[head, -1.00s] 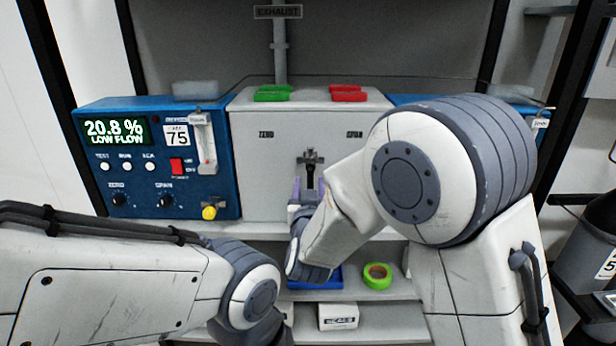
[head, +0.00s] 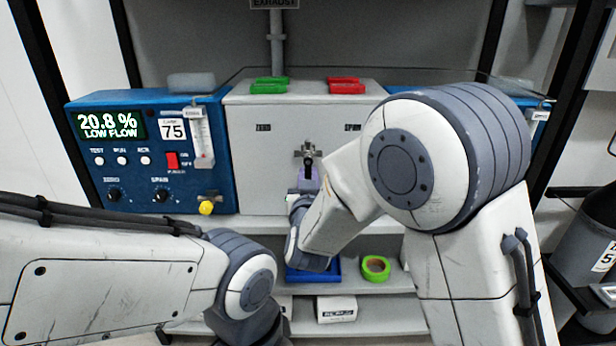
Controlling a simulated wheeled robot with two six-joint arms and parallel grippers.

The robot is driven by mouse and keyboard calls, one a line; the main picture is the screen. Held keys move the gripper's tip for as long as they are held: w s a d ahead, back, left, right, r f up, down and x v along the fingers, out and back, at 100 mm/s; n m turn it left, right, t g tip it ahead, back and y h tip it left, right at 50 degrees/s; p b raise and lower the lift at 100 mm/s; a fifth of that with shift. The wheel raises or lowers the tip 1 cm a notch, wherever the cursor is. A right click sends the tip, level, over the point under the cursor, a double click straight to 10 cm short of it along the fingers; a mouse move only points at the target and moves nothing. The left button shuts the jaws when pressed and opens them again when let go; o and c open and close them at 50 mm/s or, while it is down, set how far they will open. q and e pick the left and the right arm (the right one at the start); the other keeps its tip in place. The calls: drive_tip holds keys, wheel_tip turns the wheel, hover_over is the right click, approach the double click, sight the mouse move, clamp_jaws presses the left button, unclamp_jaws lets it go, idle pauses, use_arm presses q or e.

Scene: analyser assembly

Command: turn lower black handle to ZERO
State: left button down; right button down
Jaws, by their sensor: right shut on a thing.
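The lower black handle (head: 308,167) sits on a metal valve (head: 309,151) in the middle of the grey panel (head: 262,172). It points down, between the ZERO label (head: 263,127) at left and the SPAN label (head: 352,127) at right. My right gripper (head: 307,181) is at the handle's lower end, shut on it; my own forearm hides part of the jaws. My left arm comes in low at the left, and its gripper is not visible.
A blue analyser (head: 100,180) stands left of the panel, its display reading 20.8 % LOW FLOW. Green (head: 270,86) and red (head: 346,87) blocks lie on top of the panel. Green tape (head: 376,268), a blue tray (head: 322,273) and a white box (head: 336,309) are on the shelves below.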

drive_tip(key=shift+a+r+m+b, duration=0.5)
drive_tip(key=shift+m+b, duration=1.95)
drive_tip(key=shift+m, duration=0.5)
drive_tip(key=shift+a+r+m+b, duration=0.45)
drive_tip(key=shift+m+b, duration=2.05)
drive_tip(key=shift+m, duration=0.5)
drive_tip(key=shift+a+r+m+b, duration=0.5)
drive_tip(key=shift+m+b, duration=1.95)
drive_tip(key=shift+m, duration=0.5)
drive_tip(key=c, duration=0.8)
unclamp_jaws()
drive_tip(key=shift+s, duration=0.1)
